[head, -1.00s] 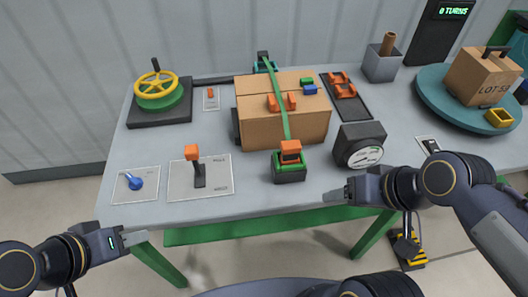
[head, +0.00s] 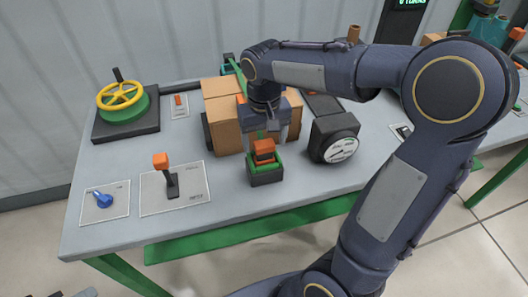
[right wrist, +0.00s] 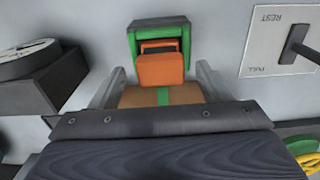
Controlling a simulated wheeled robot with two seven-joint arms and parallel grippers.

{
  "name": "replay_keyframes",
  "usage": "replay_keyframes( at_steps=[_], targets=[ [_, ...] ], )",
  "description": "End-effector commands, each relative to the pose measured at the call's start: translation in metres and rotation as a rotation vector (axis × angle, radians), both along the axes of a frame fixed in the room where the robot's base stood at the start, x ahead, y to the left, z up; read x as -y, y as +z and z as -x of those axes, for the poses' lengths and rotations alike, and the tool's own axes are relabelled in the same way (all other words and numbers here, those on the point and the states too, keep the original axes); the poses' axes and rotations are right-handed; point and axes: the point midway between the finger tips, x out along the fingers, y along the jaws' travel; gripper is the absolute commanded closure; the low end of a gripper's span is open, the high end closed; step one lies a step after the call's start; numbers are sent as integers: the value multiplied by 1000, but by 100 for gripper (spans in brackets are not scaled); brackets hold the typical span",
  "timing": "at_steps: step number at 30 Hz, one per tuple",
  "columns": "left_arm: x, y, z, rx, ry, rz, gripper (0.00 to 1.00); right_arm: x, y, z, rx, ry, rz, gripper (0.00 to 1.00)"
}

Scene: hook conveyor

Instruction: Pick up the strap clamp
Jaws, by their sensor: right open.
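A cardboard box (head: 225,130) stands on the table with a green strap (head: 237,68) over it. In front of the box, the strap ends at a black and green block with an orange lever (head: 264,150); this also shows in the right wrist view (right wrist: 160,70). An orange piece on the box top (head: 240,98), possibly the strap clamp, is mostly hidden behind my right arm. My right gripper (head: 265,135) is open and empty, pointing down at the box's front edge, just behind the lever. The lever shows between its fingers in the wrist view.
A round gauge (head: 335,138) stands close to the right of the box. A panel with an orange-topped lever (head: 172,185), a blue knob (head: 103,199) and a yellow handwheel (head: 119,97) are at the left.

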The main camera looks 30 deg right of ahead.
Motion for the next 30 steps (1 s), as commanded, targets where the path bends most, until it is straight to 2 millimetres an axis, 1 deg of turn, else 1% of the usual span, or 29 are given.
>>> replay_keyframes(
  at_steps=[1,3,6,9,14,15,26,27,30],
  targets=[
    [0,1,0,0,0,0,64,-1,-9,2,-5,0,1,29],
    [0,1,0,0,0,0,64,-1,-20,2,-5,1,1,29],
    [0,1,0,0,0,0,64,-1,-29,1,-2,1,1,29],
    [0,1,0,0,0,0,64,-1,-33,1,0,2,0,29],
    [0,1,0,0,0,0,64,-1,-33,1,0,1,0,29],
    [0,1,0,0,0,0,64,-1,-33,1,0,1,0,30],
    [0,1,0,0,0,0,64,-1,-33,1,1,1,-1,78],
    [0,1,0,0,0,0,64,-1,-33,1,1,1,-1,81],
    [0,1,0,0,0,0,64,-1,-33,1,1,1,-1,81]
  ],
)
